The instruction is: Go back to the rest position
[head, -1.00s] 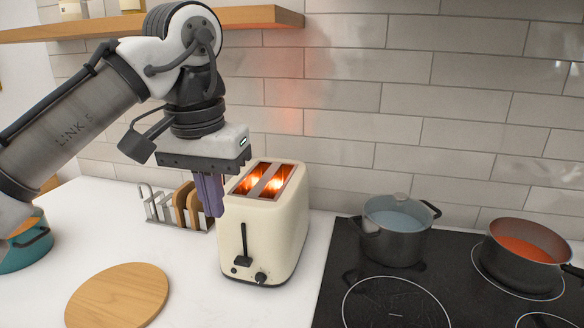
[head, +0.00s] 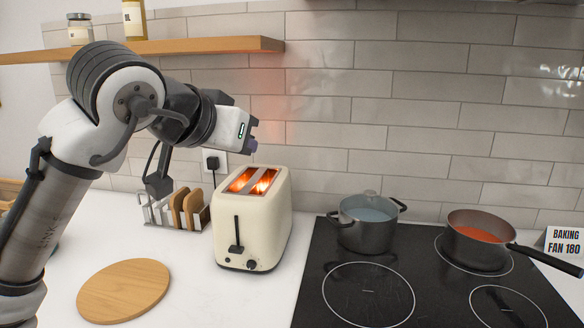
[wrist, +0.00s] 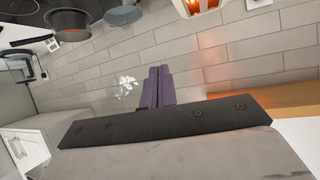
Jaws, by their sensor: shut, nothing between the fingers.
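My gripper (head: 254,146) is raised above and behind the left part of the toaster, near the tiled wall, pointing to the right in the head view. In the wrist view its purple fingers (wrist: 158,88) are together with nothing between them. The cream toaster (head: 250,222) stands on the white counter with its slots glowing orange. Its glowing top also shows upside down at the top of the wrist view (wrist: 199,6). My gripper is apart from the toaster.
A toast rack (head: 178,212) with bread slices stands left of the toaster. A round wooden board (head: 124,290) lies in front. A grey pot (head: 367,228) and a pan (head: 478,240) are on the black hob (head: 420,290).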

